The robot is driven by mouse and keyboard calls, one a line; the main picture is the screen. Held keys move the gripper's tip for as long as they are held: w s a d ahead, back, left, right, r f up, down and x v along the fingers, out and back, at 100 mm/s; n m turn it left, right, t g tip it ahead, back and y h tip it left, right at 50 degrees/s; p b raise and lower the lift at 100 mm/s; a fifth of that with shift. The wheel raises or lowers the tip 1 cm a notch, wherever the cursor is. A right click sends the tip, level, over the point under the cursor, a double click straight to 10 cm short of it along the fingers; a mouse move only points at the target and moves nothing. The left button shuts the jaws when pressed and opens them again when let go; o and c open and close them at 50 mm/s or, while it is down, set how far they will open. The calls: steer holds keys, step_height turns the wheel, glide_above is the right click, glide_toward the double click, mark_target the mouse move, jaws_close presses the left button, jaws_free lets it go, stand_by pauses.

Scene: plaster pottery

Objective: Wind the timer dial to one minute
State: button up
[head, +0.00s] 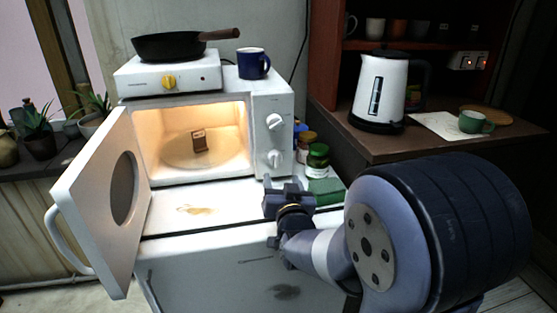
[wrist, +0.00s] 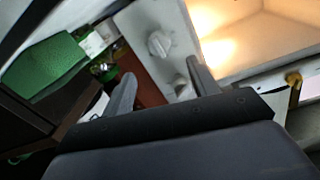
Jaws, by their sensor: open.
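The white microwave (head: 262,108) stands with its door (head: 105,200) swung open to the left and its lit inside showing. Two white dials sit on its right-hand panel, an upper dial (head: 274,122) and a lower dial (head: 274,158). I cannot read their marks, so which one is the timer and where it points are unclear. My gripper (head: 284,184) is open and empty, below and in front of the lower dial. In the wrist view my gripper (wrist: 160,85) has its fingers spread, apart from the upper dial (wrist: 159,44); the lower dial (wrist: 181,84) shows partly beside the right finger.
A small brown block (head: 199,140) stands on the plate inside the microwave. A hot plate (head: 170,76) with a black pan (head: 170,46) and a blue mug (head: 253,64) are on top. Jars (head: 318,158) and a green sponge-like item (head: 326,191) stand close right of the microwave. A kettle (head: 380,90) is further right.

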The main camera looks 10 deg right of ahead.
mark_target(276, 162)
steer(key=w, duration=0.9)
steer(key=shift+w+d+p, duration=0.15)
steer(key=shift+d+p, duration=0.15)
steer(key=shift+d, duration=0.05)
steer(key=shift+c, duration=0.6)
steer(key=shift+f, duration=0.1)
steer(key=c, duration=0.9)
